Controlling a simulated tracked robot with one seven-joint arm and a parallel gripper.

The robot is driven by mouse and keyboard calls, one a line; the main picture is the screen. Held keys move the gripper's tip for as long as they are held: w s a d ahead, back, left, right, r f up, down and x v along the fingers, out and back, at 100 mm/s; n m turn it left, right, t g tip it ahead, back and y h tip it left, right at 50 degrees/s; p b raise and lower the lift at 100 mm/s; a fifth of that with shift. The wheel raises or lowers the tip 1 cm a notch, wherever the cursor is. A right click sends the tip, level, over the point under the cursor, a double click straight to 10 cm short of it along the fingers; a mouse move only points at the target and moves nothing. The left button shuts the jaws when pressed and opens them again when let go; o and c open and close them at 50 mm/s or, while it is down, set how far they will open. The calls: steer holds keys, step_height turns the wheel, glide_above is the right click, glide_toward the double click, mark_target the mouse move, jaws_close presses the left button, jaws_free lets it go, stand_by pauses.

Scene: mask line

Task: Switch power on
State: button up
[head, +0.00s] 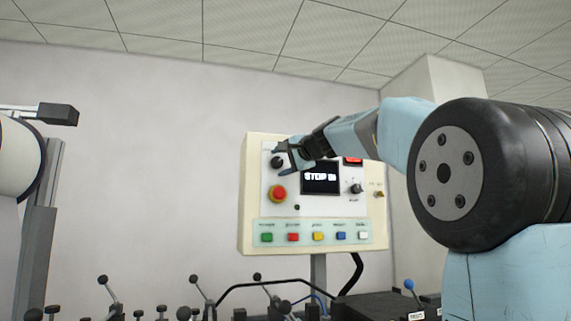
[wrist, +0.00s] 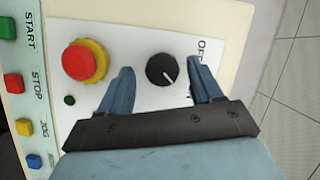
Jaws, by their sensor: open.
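The cream control panel (head: 246,220) stands ahead on a post. Its black rotary knob (wrist: 161,70), with a white pointer line and an "OF..." label beside it, shows in the wrist view; the pointer is aimed toward the lower right. The knob (head: 276,162) is small at the panel's upper left in the head view. My gripper (wrist: 161,66) is open, with one blue finger on each side of the knob in the picture. I cannot tell whether either finger touches it. The label is partly hidden by the right finger.
A red emergency button (wrist: 84,61) on a yellow ring is close beside the left finger. A screen (head: 320,180) with white text, a second black knob (head: 356,188) and a row of coloured buttons (head: 318,237) share the panel. Levers (head: 108,287) stand below.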

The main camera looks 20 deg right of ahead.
steer(key=v, duration=1.3)
steer(key=shift+s+f, duration=0.1)
steer(key=s+a+f+n+g+h, duration=0.1)
steer(key=s+f, duration=0.7)
steer(key=f, duration=0.8)
steer(key=s+a+f+n+g+h, duration=0.1)
steer(key=s+f+n+g+h, duration=0.2)
steer(key=f, duration=1.3)
steer(key=s+a+f+n+g+h, duration=0.1)
steer(key=s+f+n+g, duration=0.5)
steer(key=s+f, duration=0.7)
step_height(320, 180, down, 3)
steer(key=shift+a+f+h, duration=0.2)
steer(key=shift+a+h, duration=0.1)
steer(key=shift+h, duration=0.3)
